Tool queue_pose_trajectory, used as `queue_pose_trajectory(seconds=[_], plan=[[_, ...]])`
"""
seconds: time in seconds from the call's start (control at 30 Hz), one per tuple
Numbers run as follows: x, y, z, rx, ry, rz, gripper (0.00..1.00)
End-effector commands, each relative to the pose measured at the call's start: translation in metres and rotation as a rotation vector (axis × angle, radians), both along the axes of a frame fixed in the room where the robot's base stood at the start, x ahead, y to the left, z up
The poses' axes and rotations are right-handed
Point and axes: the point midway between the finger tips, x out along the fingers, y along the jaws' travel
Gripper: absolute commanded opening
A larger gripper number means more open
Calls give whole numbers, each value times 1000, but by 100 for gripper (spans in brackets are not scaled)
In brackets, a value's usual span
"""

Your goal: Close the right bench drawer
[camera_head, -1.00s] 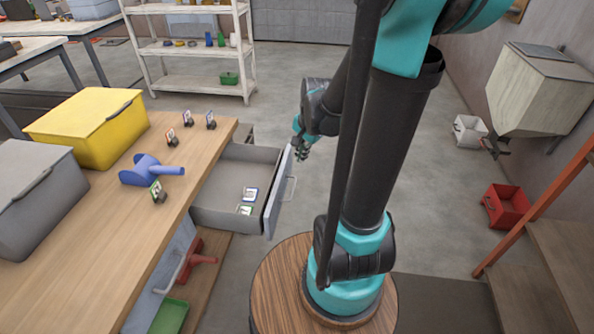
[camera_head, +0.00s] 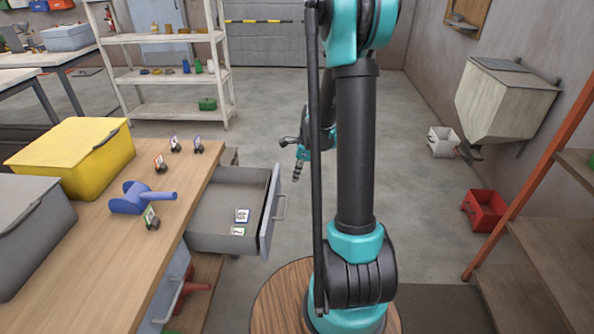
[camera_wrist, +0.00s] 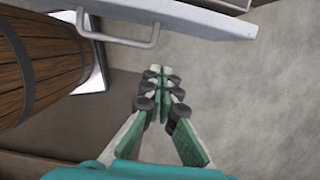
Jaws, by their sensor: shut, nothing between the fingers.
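The right bench drawer (camera_head: 215,244) stands pulled out from the wooden workbench, its grey front panel (camera_head: 268,215) facing right with a bar handle. Two small labelled cards lie inside it. The drawer front and its handle (camera_wrist: 118,42) also show along the top of the wrist view. My gripper (camera_head: 297,178) is to the right of the drawer front and apart from it, pointing down. In the wrist view my gripper's fingertips (camera_wrist: 158,75) are together, with nothing between them, over bare floor just beyond the handle.
The workbench (camera_head: 110,250) carries a yellow bin (camera_head: 80,165), a grey bin (camera_head: 25,225), a blue scoop (camera_head: 130,200) and several small labelled clips. A wooden barrel (camera_wrist: 35,60) shows in the wrist view. Floor right of the drawer is open.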

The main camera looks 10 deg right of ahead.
Motion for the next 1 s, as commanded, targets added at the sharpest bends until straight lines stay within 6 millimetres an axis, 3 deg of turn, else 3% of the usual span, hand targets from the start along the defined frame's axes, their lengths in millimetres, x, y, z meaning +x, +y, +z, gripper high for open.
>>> queue_pose_trajectory(seconds=[0.3, 0.6, 1.0], plan=[[4, 12, -50, 0, 0, 2, 0], [15, 46, -48, -1, -2, 3, 0], [16, 50, -48, 0, -1, 1, 0]])
